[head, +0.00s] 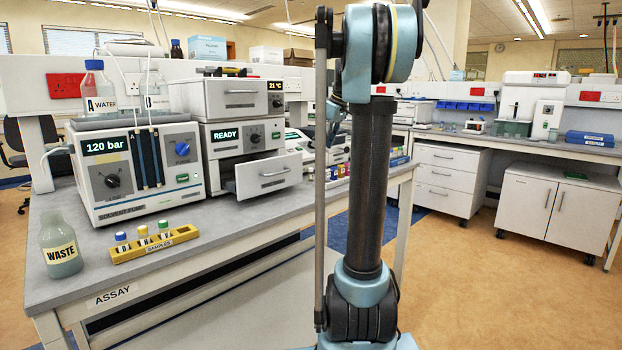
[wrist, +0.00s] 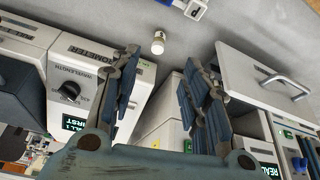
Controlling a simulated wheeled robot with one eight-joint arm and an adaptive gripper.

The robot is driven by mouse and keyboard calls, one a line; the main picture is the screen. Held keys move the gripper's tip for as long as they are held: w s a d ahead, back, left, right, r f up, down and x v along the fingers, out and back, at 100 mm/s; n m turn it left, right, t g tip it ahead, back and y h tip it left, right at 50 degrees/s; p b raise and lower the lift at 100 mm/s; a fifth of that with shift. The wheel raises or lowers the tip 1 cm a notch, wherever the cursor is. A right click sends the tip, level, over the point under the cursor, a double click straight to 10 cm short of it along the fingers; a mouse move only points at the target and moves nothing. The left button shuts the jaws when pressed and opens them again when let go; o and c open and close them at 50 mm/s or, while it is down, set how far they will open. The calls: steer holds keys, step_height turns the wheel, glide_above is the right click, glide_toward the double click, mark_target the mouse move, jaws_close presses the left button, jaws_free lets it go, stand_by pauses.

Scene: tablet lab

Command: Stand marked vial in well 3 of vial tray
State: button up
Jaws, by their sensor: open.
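My gripper (wrist: 162,78) is open and empty in the wrist view, its two blue fingers apart. A small vial with a pale cap (wrist: 157,42) stands on the grey bench beyond the fingertips, between them in the picture and not touched. I cannot make out a mark on it. The pulled-out drawer (head: 263,174) of the READY unit also shows in the wrist view (wrist: 262,72). Its inside and any well numbers cannot be read.
A WASTE bottle (head: 61,244) stands at the bench's left front corner. The solvent pump (head: 137,205) stands behind the rack. A photometer-like instrument (wrist: 95,62) is left of the fingers in the wrist view. Bare bench surrounds the pale-capped vial. My arm hides the bench's right part.

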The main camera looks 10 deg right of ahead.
steer(key=x, duration=0.7)
steer(key=shift+w+a+f, duration=0.15)
steer(key=shift+f, duration=0.1)
steer(key=x, duration=0.4)
steer(key=shift+w+a+r, duration=0.1)
steer(key=shift+w+r, duration=0.1)
steer(key=shift+w, duration=0.15)
steer(key=shift+w+a+f, duration=0.15)
steer(key=shift+f, duration=0.45)
steer(key=shift+c, duration=0.2)
steer(key=c, duration=0.9)
step_height(320, 180, up, 10)
steer(key=shift+r, duration=0.1)
